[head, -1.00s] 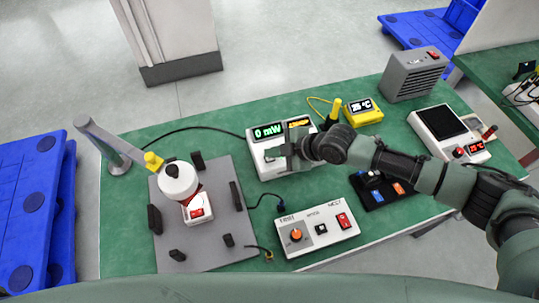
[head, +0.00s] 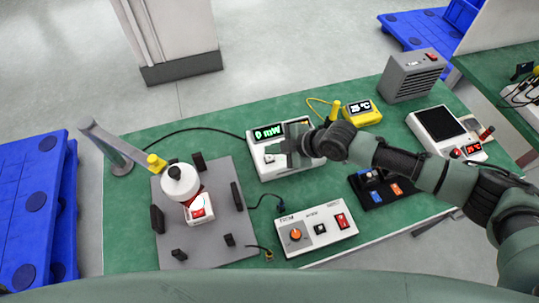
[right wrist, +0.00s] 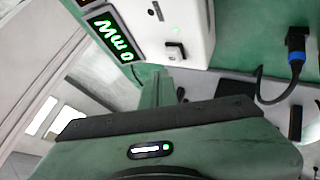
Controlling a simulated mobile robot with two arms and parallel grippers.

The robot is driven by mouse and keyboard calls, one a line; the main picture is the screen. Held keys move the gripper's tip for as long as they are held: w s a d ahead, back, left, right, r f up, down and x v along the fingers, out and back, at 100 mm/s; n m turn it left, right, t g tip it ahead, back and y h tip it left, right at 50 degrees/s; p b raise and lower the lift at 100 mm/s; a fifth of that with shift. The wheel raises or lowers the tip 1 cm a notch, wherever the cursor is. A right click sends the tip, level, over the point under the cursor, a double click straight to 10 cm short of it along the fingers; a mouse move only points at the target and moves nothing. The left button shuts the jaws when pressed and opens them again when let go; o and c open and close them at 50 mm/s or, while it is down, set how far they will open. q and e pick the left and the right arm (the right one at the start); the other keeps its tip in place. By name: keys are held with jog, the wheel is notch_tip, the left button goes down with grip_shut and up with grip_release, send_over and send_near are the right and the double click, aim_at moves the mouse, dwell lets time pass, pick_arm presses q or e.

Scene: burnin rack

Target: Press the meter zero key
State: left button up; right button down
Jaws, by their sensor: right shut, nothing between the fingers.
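The meter is a white box (head: 264,171) with a lit green display reading 0 mW (head: 268,132). It stands at the middle of the green bench; its display also shows in the right wrist view (right wrist: 111,36). A small pale key (right wrist: 174,51) sits on the meter's face in the right wrist view. My right gripper (head: 283,147) is shut and empty over the meter's face, hiding part of it. In the right wrist view its fingers (right wrist: 157,88) point toward the meter near the key; I cannot tell whether they touch it. My left gripper is out of view.
A control box (head: 317,228) with an orange knob and red switch stands in front of the meter. A grey plate (head: 225,247) with a white dome-topped fixture (head: 180,183) lies left. A yellow thermometer unit (head: 362,113) and grey heater-like box (head: 413,75) stand behind right.

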aim_at(274, 159)
jog(key=shift+r+p, duration=1.6)
jog(key=shift+r, duration=0.7)
jog(key=shift+d+f, duration=0.1)
jog(key=shift+d, duration=0.05)
